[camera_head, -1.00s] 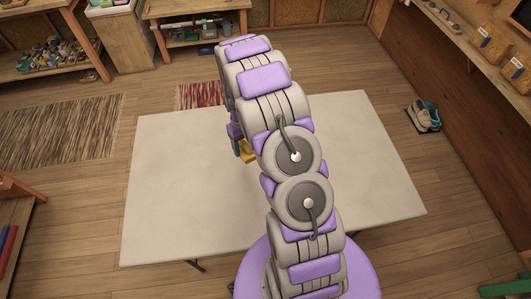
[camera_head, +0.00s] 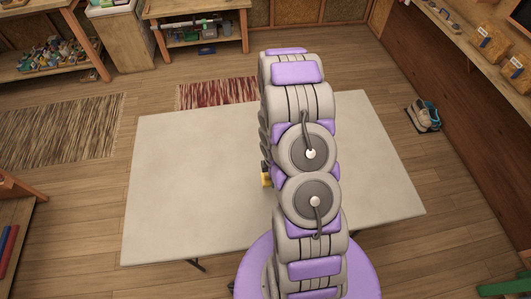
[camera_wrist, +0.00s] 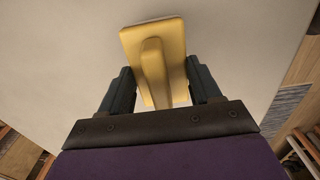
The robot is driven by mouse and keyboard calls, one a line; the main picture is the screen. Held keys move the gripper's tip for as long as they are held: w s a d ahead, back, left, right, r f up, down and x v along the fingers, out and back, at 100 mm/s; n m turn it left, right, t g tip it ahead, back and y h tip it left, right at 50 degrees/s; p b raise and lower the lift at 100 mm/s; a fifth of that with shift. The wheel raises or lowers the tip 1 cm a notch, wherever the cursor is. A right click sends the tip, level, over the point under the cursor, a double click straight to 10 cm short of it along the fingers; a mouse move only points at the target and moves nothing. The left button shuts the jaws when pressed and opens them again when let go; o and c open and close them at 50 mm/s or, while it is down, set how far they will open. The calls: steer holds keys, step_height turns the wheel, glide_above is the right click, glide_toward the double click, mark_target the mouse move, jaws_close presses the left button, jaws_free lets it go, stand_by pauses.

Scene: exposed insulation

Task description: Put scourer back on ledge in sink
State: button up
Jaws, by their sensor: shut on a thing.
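My gripper (camera_wrist: 162,88) is shut on a yellow scourer (camera_wrist: 152,35), a flat plate with a raised ridge along its middle, in the wrist view. The two dark fingers sit on either side of it. A small yellow part of the scourer (camera_head: 266,180) shows at the left edge of my arm in the head view, over the table. My arm hides most of the gripper there. A white-topped cabinet (camera_head: 122,38) stands at the top left; its top is cut off, and I cannot tell whether it holds the sink. No ledge is clearly visible.
A bare pale table (camera_head: 190,190) lies under my arm. A shelf bench (camera_head: 198,22) stands against the back wall, and a cluttered shelf (camera_head: 50,62) is at far left. Shoes (camera_head: 424,115) lie on the right floor. A red rug (camera_head: 215,94) and a brown rug (camera_head: 62,130) lie on open floor.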

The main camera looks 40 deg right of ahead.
steer(key=w+d, duration=0.2)
steer(key=w, duration=0.2)
steer(key=w+d+f+b, duration=0.1)
steer(key=w+d, duration=0.1)
steer(key=w, duration=0.3)
steer(key=w+d, duration=0.2)
steer(key=w, duration=0.2)
steer(key=shift+w+f+b, duration=0.25)
steer(key=shift+b, duration=0.1)
steer(key=f, duration=0.2)
steer(key=w+f+b, duration=0.1)
steer(key=shift+d+f, duration=0.15)
steer(key=shift+d, duration=0.15)
steer(key=o, duration=1.1)
steer(key=shift+o, duration=0.2)
